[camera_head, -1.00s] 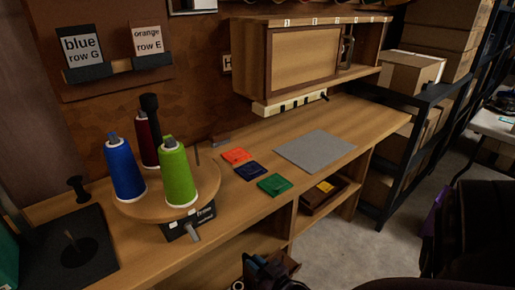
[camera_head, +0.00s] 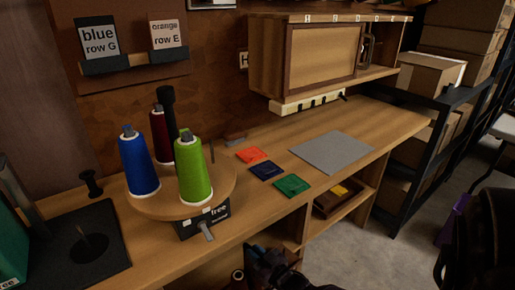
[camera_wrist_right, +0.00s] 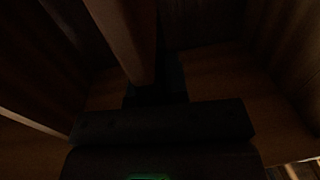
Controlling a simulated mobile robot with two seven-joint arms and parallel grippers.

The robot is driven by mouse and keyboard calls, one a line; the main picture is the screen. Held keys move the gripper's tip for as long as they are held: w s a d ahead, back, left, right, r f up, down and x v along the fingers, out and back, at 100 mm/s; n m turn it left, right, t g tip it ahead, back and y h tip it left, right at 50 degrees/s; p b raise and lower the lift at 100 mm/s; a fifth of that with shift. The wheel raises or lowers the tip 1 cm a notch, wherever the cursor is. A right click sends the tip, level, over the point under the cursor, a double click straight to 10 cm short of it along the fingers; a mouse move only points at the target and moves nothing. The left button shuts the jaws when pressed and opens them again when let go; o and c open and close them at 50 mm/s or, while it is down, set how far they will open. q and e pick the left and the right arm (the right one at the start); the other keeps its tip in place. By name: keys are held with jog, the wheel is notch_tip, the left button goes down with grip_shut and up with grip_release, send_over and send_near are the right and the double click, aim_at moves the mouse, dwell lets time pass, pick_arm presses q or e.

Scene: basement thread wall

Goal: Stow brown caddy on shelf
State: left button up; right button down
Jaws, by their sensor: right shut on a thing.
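My right gripper (camera_head: 266,264) is low at the bottom of the head view, in front of the bench's lower shelves. It is shut on a brown wooden bar, which looks like the handle of the brown caddy (camera_wrist_right: 130,35). The right wrist view is very dark; brown wooden surfaces lie around the bar. In the head view most of the caddy is hidden by the gripper or below the frame. A dark spool top (camera_head: 237,276) shows just left of the gripper. The shelf (camera_head: 350,208) under the bench is open at the front. My left gripper is out of view.
Blue (camera_head: 138,165), green (camera_head: 193,172) and dark red cones stand on a round turntable above. A grey mat (camera_head: 332,152) lies on the bench. Free floor (camera_head: 385,245) is at the right.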

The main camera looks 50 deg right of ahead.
aim_at(248, 245)
jog(key=shift+w+d, duration=0.2)
jog(key=shift+w, duration=0.65)
jog(key=shift+w+d+f+b, duration=0.15)
jog(key=shift+w+b, duration=0.2)
jog(key=shift+w, duration=0.3)
jog(key=shift+w+d+r+b, duration=0.15)
jog(key=shift+w+b, duration=0.15)
jog(key=shift+w, duration=0.3)
jog(key=shift+w+d+f+b, duration=0.15)
jog(key=shift+w+b, duration=0.15)
jog(key=shift+w, duration=0.45)
pick_arm(q)
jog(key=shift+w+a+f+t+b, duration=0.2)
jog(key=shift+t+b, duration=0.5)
jog(key=shift+b, duration=0.5)
pick_arm(e)
jog(key=shift+w+d+f, duration=0.2)
jog(key=shift+w+d, duration=0.05)
jog(key=shift+w, duration=0.65)
jog(key=shift+w+d+f, duration=0.15)
jog(key=shift+w+d, duration=0.05)
jog(key=shift+w, duration=0.7)
jog(key=shift+w+d+f, duration=0.2)
jog(key=shift+w+d, duration=0.05)
jog(key=shift+w, duration=0.65)
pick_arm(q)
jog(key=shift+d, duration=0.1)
